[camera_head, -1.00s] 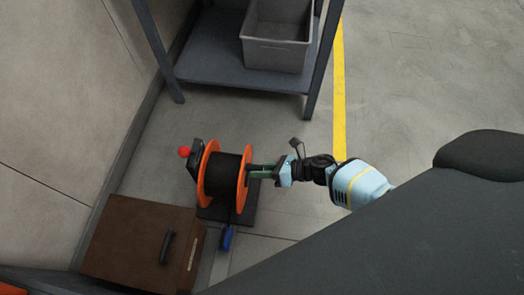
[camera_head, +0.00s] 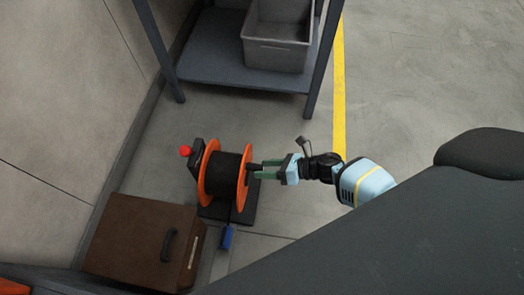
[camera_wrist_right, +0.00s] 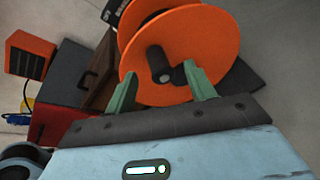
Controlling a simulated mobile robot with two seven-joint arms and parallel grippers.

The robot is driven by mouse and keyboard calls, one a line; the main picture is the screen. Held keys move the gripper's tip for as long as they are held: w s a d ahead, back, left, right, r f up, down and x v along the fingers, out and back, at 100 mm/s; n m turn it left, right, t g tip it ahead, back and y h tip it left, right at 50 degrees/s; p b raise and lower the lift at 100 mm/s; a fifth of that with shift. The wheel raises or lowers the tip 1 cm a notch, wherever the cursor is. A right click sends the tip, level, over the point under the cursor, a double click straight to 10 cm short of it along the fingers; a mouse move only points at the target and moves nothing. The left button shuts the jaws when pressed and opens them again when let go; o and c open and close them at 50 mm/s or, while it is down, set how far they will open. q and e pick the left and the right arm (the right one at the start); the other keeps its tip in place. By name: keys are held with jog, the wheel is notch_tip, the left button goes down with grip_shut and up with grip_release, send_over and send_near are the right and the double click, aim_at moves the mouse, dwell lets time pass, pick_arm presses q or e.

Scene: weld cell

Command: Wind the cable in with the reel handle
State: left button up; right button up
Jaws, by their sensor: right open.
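The cable reel (camera_head: 207,178) stands on the floor on a dark base, with two orange flanges and black cable (camera_head: 226,172) wound between them. Its black handle (camera_head: 254,168) sticks out from the right flange. My right gripper (camera_head: 261,170) is open at the right of the reel, its green fingers pointing at that flange. In the right wrist view the handle (camera_wrist_right: 160,66) lies between and beyond the fingertips, with gaps at both sides. A blue cable end (camera_head: 226,238) hangs at the front of the reel. My left gripper is out of view.
A brown case (camera_head: 135,240) stands at the front left of the reel. A shelf (camera_head: 210,68) with a grey bin (camera_head: 275,55) is behind it. A red knob (camera_head: 185,151) sits at the reel's left. Floor right of the yellow line (camera_head: 339,100) is clear.

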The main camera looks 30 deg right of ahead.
jog(key=p+v, duration=0.1)
jog(key=v, duration=0.6)
dwell(0.6)
